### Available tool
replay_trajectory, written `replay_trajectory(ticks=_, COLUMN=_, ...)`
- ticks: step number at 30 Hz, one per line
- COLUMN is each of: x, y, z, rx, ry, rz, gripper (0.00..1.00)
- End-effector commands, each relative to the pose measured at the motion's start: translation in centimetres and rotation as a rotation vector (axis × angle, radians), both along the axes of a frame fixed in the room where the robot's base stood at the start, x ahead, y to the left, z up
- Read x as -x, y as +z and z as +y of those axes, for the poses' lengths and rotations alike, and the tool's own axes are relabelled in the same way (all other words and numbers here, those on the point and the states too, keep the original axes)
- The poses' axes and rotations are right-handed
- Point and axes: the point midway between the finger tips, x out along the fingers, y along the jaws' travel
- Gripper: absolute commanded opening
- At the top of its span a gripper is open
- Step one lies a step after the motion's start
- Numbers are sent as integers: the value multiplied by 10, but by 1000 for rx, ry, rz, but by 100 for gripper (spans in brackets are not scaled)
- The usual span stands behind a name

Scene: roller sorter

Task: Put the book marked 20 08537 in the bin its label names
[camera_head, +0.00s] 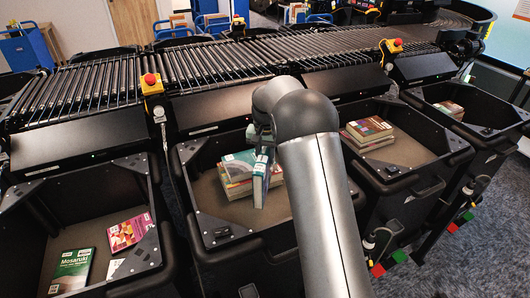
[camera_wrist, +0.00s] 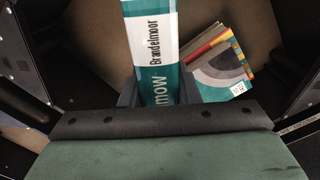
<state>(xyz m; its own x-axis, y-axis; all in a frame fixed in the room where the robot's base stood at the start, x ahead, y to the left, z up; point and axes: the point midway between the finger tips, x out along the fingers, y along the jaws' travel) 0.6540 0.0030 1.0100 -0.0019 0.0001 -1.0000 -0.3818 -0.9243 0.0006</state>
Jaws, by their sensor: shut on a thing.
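My gripper (camera_head: 263,146) is shut on a teal and white book (camera_head: 261,180), which hangs upright below it. The held book is over the second black bin from the left (camera_head: 205,232), beside a stack of books (camera_head: 234,170) in that bin. The stack also shows in the wrist view (camera_wrist: 222,66). I cannot tell whether the held book touches the stack or the bin floor.
The left bin (camera_head: 22,192) holds a green book (camera_head: 73,268) and a pink book (camera_head: 128,232). A fourth bin (camera_head: 500,128) stands right. The roller conveyor (camera_head: 210,68) runs behind the bins.

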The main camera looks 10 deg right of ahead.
Motion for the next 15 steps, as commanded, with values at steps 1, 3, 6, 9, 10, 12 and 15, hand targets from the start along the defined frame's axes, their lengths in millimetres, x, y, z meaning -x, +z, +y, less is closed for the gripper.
replay_trajectory(ticks=1, x=-1, y=-6, z=0, rx=0, ry=0, rz=-2, gripper=0)
replay_trajectory(ticks=3, x=-1, y=-9, z=0, rx=0, ry=0, rz=-3, gripper=0)
replay_trajectory(ticks=6, x=-1, y=-11, z=0, rx=-1, ry=0, rz=-4, gripper=0)
replay_trajectory(ticks=9, x=-1, y=-10, z=0, rx=0, ry=0, rz=-4, gripper=0)
replay_trajectory(ticks=10, x=-1, y=-10, z=0, rx=0, ry=0, rz=-4, gripper=0)
replay_trajectory(ticks=12, x=-1, y=-10, z=0, rx=0, ry=0, rz=-4, gripper=0)
replay_trajectory(ticks=15, x=-1, y=-10, z=0, rx=0, ry=0, rz=-3, gripper=46)
